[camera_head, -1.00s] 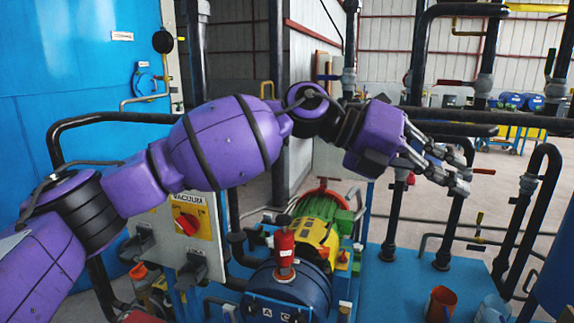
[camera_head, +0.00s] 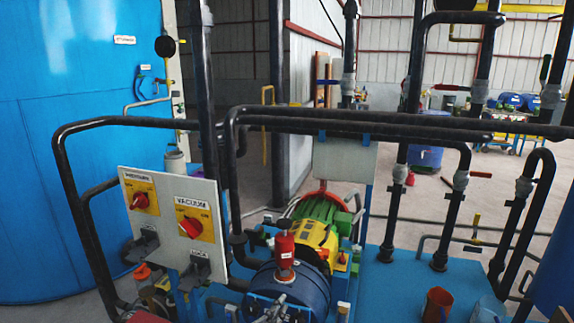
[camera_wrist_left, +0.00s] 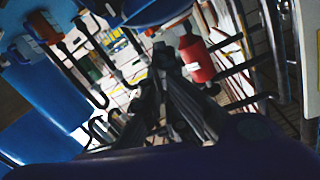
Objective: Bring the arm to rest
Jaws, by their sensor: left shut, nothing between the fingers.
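The rest of the left arm is out of that view. In the left wrist view the dark fingers of this gripper (camera_wrist_left: 180,70) are together with nothing held between them. A red cylinder-shaped fitting (camera_wrist_left: 196,58) appears just beside the fingers there; whether they touch cannot be told. My right gripper is in neither view.
A panel with red vacuum switches (camera_head: 172,222) stands left of the motor. Black pipes (camera_head: 400,125) cross the middle. A red fitting (camera_head: 285,250) rises above the drum. An orange cup (camera_head: 439,304) stands on the blue base (camera_head: 385,290). A blue tank (camera_head: 80,200) fills the left.

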